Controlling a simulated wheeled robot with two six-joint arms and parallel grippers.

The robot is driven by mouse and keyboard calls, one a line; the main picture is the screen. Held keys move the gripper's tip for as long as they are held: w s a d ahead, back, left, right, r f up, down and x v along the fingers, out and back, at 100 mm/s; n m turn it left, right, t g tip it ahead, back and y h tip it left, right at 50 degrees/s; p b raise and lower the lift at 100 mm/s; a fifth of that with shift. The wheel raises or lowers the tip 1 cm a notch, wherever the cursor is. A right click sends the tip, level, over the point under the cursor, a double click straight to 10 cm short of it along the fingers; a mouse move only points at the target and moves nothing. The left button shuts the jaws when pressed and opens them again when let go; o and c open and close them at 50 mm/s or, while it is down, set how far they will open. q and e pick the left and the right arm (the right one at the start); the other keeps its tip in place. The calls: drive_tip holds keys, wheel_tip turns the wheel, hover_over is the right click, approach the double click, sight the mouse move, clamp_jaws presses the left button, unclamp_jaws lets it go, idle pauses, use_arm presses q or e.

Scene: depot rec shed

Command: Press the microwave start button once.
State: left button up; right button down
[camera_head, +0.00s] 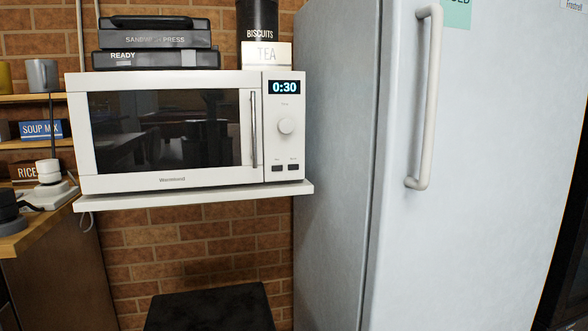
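A white microwave (175,183) sits on a white wall shelf (205,198) left of centre. Its dark glass door is closed, with a vertical handle (254,130) at its right edge. The control panel on its right has a display (284,87) reading 0:30, a round knob (286,125) and two small dark buttons side by side, a left button (278,168) and a right button (293,167). The labels above the buttons are too small to read. Neither of my grippers is in view.
A tall pale fridge (340,170) with a long handle (430,100) stands close on the right. A sandwich press (155,38) and tins lie on the microwave. A dark flat-topped object (210,308) is below. A wooden counter (40,222) with a power strip is at left.

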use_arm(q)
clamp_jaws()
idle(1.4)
